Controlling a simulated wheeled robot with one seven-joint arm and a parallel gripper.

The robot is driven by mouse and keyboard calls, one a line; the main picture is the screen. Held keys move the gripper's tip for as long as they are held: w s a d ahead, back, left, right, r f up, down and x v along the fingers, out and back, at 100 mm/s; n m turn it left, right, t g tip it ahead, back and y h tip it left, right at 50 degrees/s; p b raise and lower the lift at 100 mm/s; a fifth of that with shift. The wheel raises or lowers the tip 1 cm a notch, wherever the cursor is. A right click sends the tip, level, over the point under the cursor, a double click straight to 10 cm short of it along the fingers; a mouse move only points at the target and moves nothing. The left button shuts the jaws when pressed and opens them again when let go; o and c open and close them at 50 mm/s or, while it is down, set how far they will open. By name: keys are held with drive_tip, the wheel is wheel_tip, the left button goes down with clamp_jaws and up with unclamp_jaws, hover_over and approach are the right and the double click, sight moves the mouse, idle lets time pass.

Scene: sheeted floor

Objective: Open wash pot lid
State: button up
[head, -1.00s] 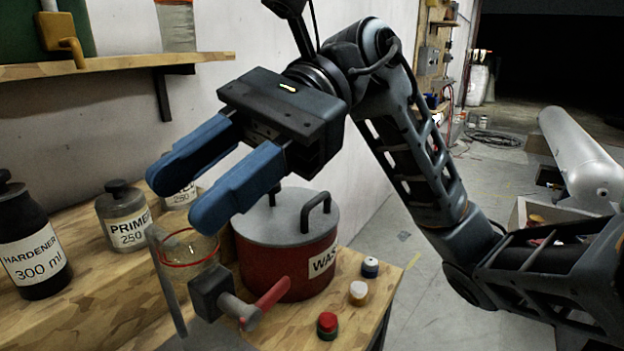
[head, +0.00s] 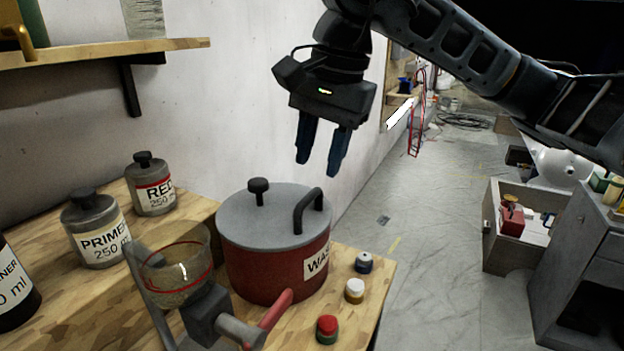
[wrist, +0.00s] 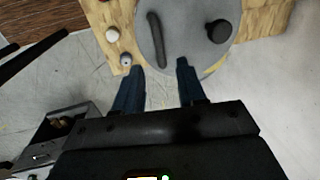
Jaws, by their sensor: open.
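The wash pot (head: 276,268) is a red pot with a partly visible "WAS" label, standing on the wooden bench. Its grey lid (head: 272,222) lies flat on top, with a black knob (head: 259,190) and a dark bar handle (head: 306,212). In the wrist view the lid (wrist: 182,45) shows at the top, with the bar handle (wrist: 156,40) and knob (wrist: 219,31). My gripper (head: 319,168) is open and empty, pointing down above and behind the pot's right side. Its fingertips (wrist: 160,65) reach toward the lid's edge in the wrist view, apart from the handle.
Three small capped jars (head: 355,290) stand right of the pot. Labelled bottles (head: 97,232) stand left. The wall (head: 230,110) is behind; open floor (head: 440,220) is right.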

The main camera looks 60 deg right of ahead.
sight(311, 193)
drive_tip(key=shift+w+f, duration=0.25)
drive_tip(key=shift+f, duration=1.05)
drive_tip(key=shift+w+f, duration=0.25)
drive_tip(key=shift+f, duration=1.05)
drive_tip(key=shift+c, duration=0.4)
clamp_jaws()
